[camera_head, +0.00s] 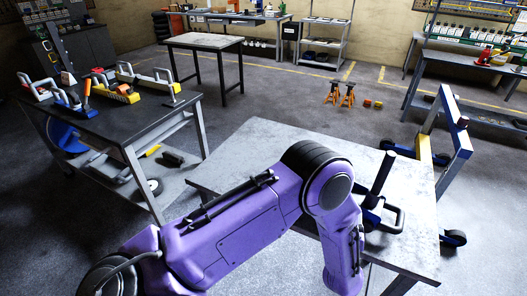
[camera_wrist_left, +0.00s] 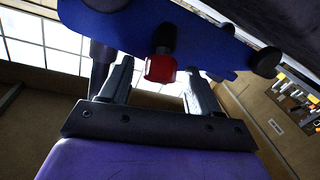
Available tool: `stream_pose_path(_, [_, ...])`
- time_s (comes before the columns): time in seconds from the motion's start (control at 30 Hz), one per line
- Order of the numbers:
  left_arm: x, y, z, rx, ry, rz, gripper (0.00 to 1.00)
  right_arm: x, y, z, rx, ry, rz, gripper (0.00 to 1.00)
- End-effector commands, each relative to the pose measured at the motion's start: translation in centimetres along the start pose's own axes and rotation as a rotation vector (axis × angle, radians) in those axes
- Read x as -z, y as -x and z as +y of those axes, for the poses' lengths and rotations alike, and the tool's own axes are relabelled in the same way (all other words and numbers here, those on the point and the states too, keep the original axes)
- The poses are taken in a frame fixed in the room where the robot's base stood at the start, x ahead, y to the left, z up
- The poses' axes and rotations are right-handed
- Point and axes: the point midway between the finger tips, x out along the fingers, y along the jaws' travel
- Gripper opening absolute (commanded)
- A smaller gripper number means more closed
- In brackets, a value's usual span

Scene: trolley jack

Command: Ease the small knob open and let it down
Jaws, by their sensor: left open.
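In the left wrist view, a small red knob (camera_wrist_left: 160,68) on a short dark stem sticks out from the blue body (camera_wrist_left: 215,42) of what looks like the jack. My left gripper (camera_wrist_left: 158,82) is open, with one finger on each side of the knob. I cannot tell whether either finger touches it. In the head view, my purple left arm crosses the front and bends down at the table, and its gripper is out of sight. A dark post with a looped handle (camera_head: 384,215) shows behind the arm, perhaps part of the jack. My right gripper is in neither view.
A grey-topped table (camera_head: 262,140) is under and behind my arm, mostly bare. A blue wheeled frame (camera_head: 457,150) stands at its right. A dark trolley (camera_head: 110,117) with several tools is at left. Orange stands (camera_head: 340,95) are on the open floor behind.

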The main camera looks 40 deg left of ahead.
Motion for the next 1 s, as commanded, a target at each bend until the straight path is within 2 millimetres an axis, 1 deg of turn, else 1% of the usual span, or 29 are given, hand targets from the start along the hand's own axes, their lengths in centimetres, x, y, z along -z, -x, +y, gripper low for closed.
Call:
stream_pose_path(0.03, [0.7, 0.1, -0.1, -0.077, -0.083, -0.002, 0.62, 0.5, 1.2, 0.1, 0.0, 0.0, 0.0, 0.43])
stream_pose_path(0.13, [0.8, 0.0, -0.4, -0.235, -0.241, -0.002, 0.62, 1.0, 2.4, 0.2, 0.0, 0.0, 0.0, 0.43])
stream_pose_path(0.17, [0.5, 0.6, -0.4, -0.255, -0.257, -0.004, 0.62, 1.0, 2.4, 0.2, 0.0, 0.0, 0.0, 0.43])
stream_pose_path(0.2, [0.3, 1.7, -0.5, -0.251, -0.25, -0.004, 0.62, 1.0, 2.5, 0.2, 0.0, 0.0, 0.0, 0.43])
stream_pose_path(0.43, [0.4, 7.1, -1.9, -0.247, -0.244, -0.003, 0.62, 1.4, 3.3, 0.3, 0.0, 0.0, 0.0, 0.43])
stream_pose_path(0.57, [0.2, 10.0, -2.8, -0.242, -0.241, -0.003, 0.62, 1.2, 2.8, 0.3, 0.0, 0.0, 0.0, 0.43])
stream_pose_path(0.6, [-0.3, 10.3, -3.3, -0.239, -0.243, -0.012, 0.62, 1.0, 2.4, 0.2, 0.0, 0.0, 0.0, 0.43])
stream_pose_path(0.73, [-2.8, 10.0, -5.6, -0.23, -0.259, -0.09, 0.62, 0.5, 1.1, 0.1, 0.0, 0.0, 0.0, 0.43])
stream_pose_path(1.0, [-7.3, 10.3, -10.3, -0.196, -0.28, -0.259, 0.62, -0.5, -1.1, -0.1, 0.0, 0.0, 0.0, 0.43])
